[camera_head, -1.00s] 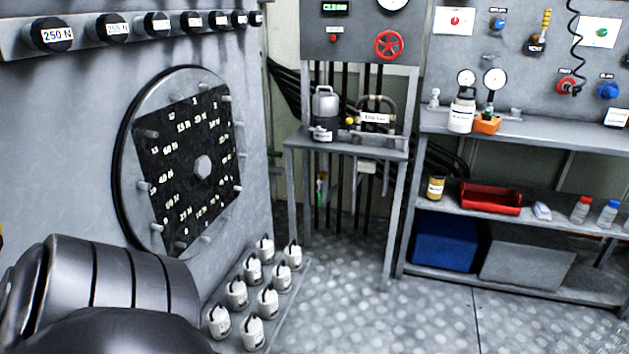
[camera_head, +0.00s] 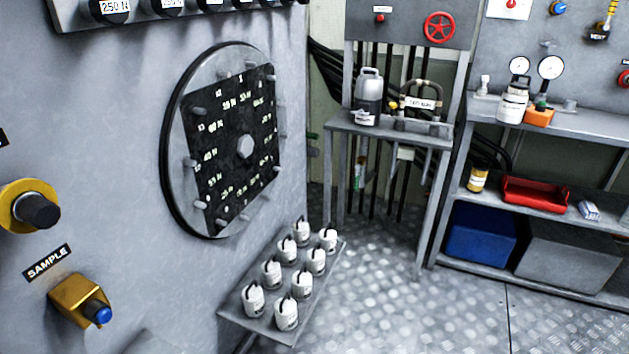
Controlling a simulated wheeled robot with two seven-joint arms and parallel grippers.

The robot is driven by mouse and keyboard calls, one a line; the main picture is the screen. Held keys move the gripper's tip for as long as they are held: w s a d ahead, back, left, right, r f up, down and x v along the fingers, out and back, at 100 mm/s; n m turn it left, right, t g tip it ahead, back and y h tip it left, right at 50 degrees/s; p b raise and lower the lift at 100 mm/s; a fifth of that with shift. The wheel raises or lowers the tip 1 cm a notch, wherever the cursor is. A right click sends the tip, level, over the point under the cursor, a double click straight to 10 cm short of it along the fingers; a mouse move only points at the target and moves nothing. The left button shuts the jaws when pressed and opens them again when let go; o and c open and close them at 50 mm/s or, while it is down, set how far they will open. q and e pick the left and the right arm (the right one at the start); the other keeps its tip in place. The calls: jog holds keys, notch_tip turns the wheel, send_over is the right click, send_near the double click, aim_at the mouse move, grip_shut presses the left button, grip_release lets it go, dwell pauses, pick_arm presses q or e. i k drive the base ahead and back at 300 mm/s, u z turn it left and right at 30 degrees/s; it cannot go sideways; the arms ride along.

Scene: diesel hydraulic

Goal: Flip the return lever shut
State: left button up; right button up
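I cannot make out a lever marked as the return lever in the head view. On the left panel, a brass block with a blue-tipped knob (camera_head: 88,303) sits below a SAMPLE label (camera_head: 47,263). Above it is a yellow ring with a black knob (camera_head: 32,208). On the small stand at the back, a bent hose or pipe piece (camera_head: 420,97) carries a white label too small to read surely. Neither of my grippers is in view.
A round plate with a black numbered dial (camera_head: 238,148) stands out from the left panel. Below it a shelf (camera_head: 240,318) holds several white canisters (camera_head: 272,274). A workbench (camera_head: 465,115) stands at the right with a red tray (camera_head: 535,194). The checkered floor (camera_head: 400,310) between is clear.

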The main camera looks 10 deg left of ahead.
aim_at(356, 177)
jog(key=z, duration=0.9)
jog(key=i, duration=2.25)
jog(key=u, duration=2.95)
jog(key=i, duration=0.45)
jog(key=z, duration=0.1)
